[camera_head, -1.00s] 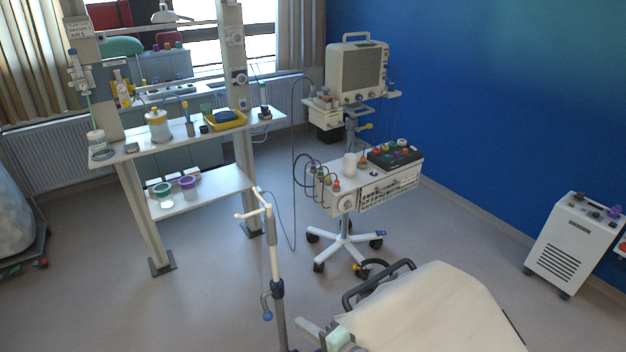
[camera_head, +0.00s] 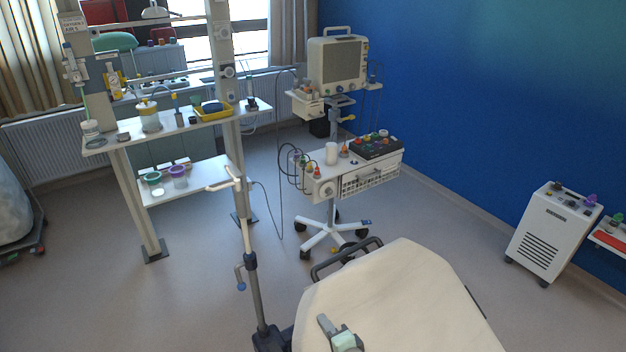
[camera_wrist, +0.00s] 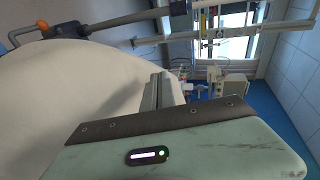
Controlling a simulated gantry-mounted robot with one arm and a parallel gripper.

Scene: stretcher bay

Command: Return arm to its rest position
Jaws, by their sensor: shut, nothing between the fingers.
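My gripper (camera_head: 324,324) shows at the bottom of the head view, in front of the pale stretcher mattress (camera_head: 400,290). Its grey fingers are together with nothing between them. In the wrist view my gripper's fingers (camera_wrist: 160,88) point away above its pale green housing, and the mattress (camera_wrist: 70,95) fills the left side. The gap between gripper and mattress cannot be judged. Most of my arm is out of the head view.
A drip pole (camera_head: 252,270) stands close left of the stretcher. A dark stretcher rail (camera_head: 345,258) is at its far end. Beyond are a monitor trolley (camera_head: 325,190) and a shelf frame (camera_head: 195,185). A white wheeled unit (camera_head: 550,235) stands right.

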